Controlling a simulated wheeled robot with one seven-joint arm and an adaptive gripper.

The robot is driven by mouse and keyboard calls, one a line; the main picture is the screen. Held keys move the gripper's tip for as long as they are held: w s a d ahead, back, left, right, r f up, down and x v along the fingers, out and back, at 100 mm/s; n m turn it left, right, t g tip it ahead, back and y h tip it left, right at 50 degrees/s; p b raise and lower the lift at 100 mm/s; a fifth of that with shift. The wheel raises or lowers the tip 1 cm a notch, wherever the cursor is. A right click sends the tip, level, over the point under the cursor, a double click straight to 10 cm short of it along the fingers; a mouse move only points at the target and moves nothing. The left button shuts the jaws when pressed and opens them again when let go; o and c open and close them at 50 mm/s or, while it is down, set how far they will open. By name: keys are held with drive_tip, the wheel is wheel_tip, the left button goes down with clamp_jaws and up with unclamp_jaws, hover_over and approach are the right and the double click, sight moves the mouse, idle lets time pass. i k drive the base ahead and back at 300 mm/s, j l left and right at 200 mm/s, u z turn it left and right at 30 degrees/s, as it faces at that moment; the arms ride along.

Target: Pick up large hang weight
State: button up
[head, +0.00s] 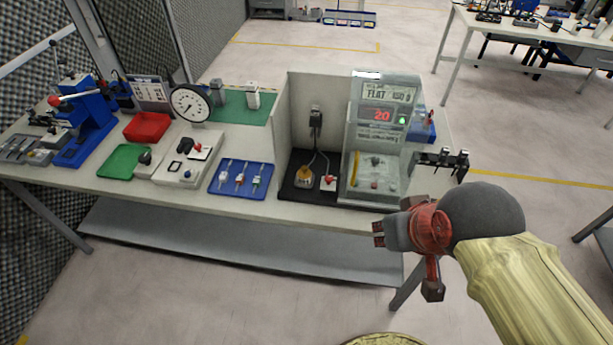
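No weight is clearly marked as the large hang weight. Two small grey metal blocks with tops like hooks or knobs, a left block (217,92) and a right block (252,96), stand at the back of the bench on a green mat (235,108). They may be hang weights, but I cannot tell which is larger. Several dark pieces (441,160) also sit on a rail at the bench's right end. My gripper (379,234), red and grey, is beside the bench's front right corner, far from the blocks. It appears empty, but its finger opening is unclear.
The bench holds a blue press (90,125), a round dial gauge (190,103), a red tray (147,127), a green tray (123,161) and a blue tray (263,191). A clear-fronted tester (381,125) and a grey panel stand between my gripper and the blocks. Floor is open right.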

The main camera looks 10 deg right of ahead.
sight(304, 174)
drive_tip(key=j+u, duration=0.15)
drive_tip(key=j, duration=0.35)
drive_tip(key=i+j+u, duration=0.2)
drive_tip(key=j, duration=0.3)
drive_tip(key=j+u, duration=0.15)
drive_tip(key=j, duration=0.4)
